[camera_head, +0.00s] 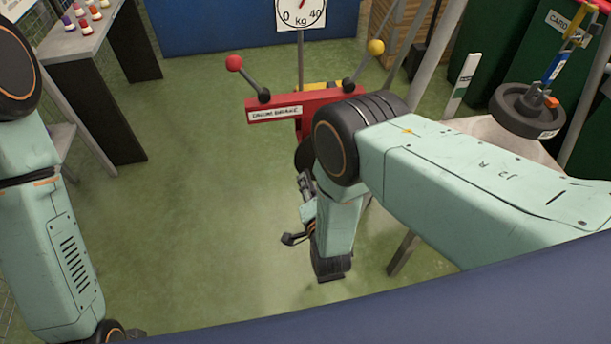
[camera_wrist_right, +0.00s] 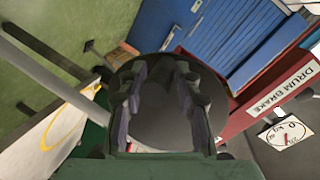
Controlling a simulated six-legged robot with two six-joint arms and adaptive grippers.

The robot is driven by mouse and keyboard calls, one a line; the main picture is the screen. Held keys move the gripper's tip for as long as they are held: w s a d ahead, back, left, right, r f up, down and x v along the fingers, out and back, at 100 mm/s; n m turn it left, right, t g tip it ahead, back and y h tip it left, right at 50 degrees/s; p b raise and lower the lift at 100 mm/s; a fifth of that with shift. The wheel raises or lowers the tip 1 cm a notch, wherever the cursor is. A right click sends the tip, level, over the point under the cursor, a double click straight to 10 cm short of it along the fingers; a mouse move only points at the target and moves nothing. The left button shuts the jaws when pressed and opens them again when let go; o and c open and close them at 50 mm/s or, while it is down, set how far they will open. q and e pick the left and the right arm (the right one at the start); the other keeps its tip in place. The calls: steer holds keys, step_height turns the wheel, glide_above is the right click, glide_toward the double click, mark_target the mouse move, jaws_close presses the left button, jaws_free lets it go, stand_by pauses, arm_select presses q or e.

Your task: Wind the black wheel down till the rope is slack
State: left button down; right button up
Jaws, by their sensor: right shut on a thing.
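The black wheel (camera_wrist_right: 165,112) fills the middle of the right wrist view as a dark round disc. In the head view only a dark part of it (camera_head: 303,155) shows under the red bar, beside my right arm. My right gripper (camera_wrist_right: 163,72) is shut on the wheel, with one finger on each side of the view's middle. In the head view this gripper (camera_head: 306,186) is partly hidden by my own arm. My left arm shows at the left edge, but its gripper is out of view. I cannot make out the rope.
A red bar labelled "DRUM BRAKE" (camera_head: 320,106) carries levers with a red knob (camera_head: 234,63) and a yellow knob (camera_head: 376,47). A kg dial (camera_head: 300,14) stands behind. A dark round weight (camera_head: 525,108) is at right, a table (camera_head: 75,42) at left. The left-centre floor is clear.

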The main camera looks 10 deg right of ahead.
steer(key=shift+s+d+f, duration=0.1)
steer(key=shift+s, duration=0.05)
jaws_close()
steer(key=shift+f, duration=0.1)
steer(key=shift+d+f+n+h+b, duration=0.2)
steer(key=shift+f+n+h+b, duration=0.1)
steer(key=shift+b, duration=0.1)
steer(key=shift+s+d+f+n+b, duration=0.1)
steer(key=shift+d+f+n+b, duration=0.3)
steer(key=shift+f+n+b, duration=0.15)
